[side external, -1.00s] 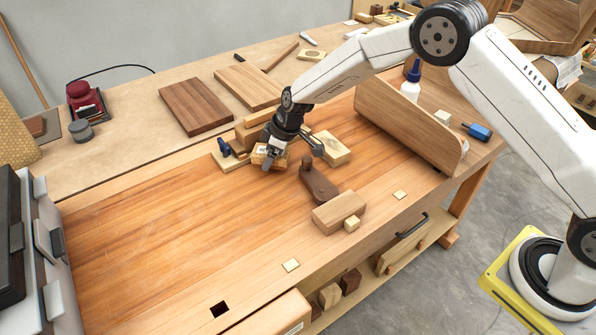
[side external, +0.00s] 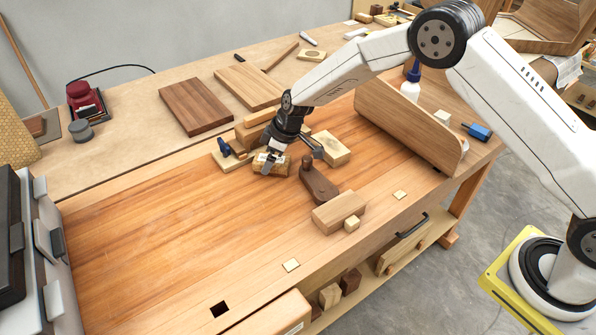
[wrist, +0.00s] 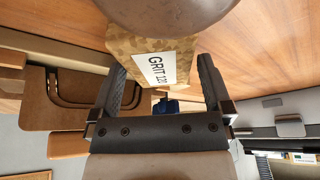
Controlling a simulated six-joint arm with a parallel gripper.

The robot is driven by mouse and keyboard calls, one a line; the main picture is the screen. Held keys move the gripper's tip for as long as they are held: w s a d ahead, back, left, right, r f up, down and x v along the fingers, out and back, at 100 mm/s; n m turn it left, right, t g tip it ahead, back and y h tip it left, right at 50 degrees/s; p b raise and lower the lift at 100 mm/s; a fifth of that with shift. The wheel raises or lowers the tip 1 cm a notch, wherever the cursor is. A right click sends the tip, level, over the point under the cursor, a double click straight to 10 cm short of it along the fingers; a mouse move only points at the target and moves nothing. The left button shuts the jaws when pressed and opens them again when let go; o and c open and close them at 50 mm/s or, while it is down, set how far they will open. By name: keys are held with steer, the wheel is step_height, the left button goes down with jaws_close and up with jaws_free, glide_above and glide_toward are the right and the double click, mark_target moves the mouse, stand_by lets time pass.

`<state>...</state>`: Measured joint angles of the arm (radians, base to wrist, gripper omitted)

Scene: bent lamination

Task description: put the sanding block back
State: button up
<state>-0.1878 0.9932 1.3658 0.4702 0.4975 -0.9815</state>
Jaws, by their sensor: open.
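The sanding block (side external: 264,161) is a small tan block with a white label, on the bench beside a stack of wood pieces. In the wrist view, the sanding block (wrist: 152,58) shows its "GRIT 120" label between my two fingers. My gripper (side external: 291,158) is low over the bench with its fingers apart, one on either side of the block. In the wrist view, my gripper (wrist: 163,68) is open, with a gap visible beside the right finger. Whether the left finger touches the block is hard to tell.
A dark brown wooden piece with a knob (side external: 320,186) lies close to the right. A light block (side external: 331,148) and stacked wood (side external: 246,138) stand behind. A tall curved panel (side external: 408,122) is at the right. The bench's left front is mostly clear.

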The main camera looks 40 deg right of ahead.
steer(key=shift+r, duration=0.4)
steer(key=v, duration=1.2)
steer(key=shift+f, duration=0.1)
steer(key=s+d+m+h, duration=0.1)
steer(key=s+d+m, duration=0.3)
steer(key=s, duration=0.9)
steer(key=s+d+m+h, duration=0.2)
steer(key=s+d+m, duration=0.3)
steer(key=s, duration=0.8)
steer(key=d, duration=0.2)
steer(key=shift+s+d+f+g, duration=0.3)
steer(key=shift+s+d, duration=0.05)
steer(key=shift+s, duration=0.05)
